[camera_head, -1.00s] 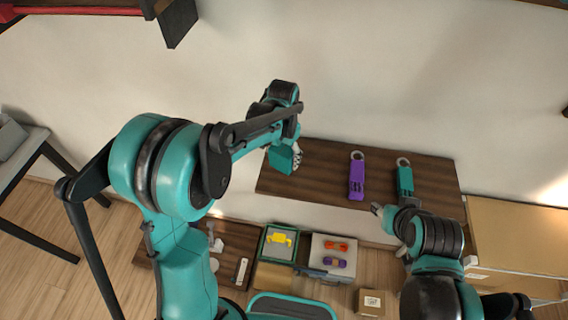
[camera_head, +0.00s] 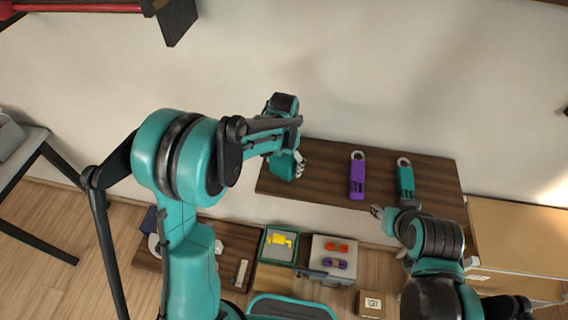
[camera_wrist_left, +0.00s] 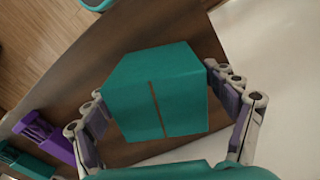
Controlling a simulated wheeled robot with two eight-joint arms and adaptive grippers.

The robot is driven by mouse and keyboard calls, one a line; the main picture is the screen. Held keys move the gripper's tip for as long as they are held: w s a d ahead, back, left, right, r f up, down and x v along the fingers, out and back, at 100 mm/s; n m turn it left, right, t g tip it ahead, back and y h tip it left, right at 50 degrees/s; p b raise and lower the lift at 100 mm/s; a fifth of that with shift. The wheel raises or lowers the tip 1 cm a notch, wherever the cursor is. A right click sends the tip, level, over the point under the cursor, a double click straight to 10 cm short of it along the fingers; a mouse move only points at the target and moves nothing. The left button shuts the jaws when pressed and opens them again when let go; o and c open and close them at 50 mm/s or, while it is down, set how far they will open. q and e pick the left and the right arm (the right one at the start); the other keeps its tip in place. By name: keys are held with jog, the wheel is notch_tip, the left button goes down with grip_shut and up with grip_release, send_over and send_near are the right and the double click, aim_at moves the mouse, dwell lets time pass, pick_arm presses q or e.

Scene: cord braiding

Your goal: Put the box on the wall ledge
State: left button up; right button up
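The teal box (camera_head: 283,166) is at the left end of the dark wooden wall ledge (camera_head: 325,185). My left gripper (camera_head: 292,162) is around it. In the left wrist view, the box (camera_wrist_left: 160,95) sits between the two fingers of the left gripper (camera_wrist_left: 160,105), which appear to press its sides. The ledge (camera_wrist_left: 95,80) shows behind the box; I cannot tell whether the box touches it. My right gripper (camera_head: 380,214) is by the ledge's front edge, and its finger opening is unclear.
A purple holder (camera_head: 357,178) and a teal holder (camera_head: 405,180) stand on the ledge to the right. Below are a green tray with a yellow item (camera_head: 279,240), a grey box with red and purple items (camera_head: 333,250), and a small carton (camera_head: 371,303). A large cardboard box (camera_head: 515,235) is at right.

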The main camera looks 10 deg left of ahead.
pick_arm(q)
jog(key=shift+r, duration=0.55)
notch_tip(320, 180, up, 11)
jog(key=shift+s+a+r+p, duration=0.1)
jog(key=shift+r+p, duration=0.05)
jog(key=shift+p, duration=0.85)
jog(key=s+a+r+n+t, duration=0.1)
jog(key=s+a+n+t, duration=0.1)
jog(key=s, duration=0.7)
jog(key=s+a+r+n+t, duration=0.2)
jog(key=s+a+t, duration=0.2)
jog(key=s, duration=0.5)
jog(key=shift+s+a+t, duration=0.25)
jog(key=shift+a+t, duration=0.1)
jog(key=shift+t, duration=0.25)
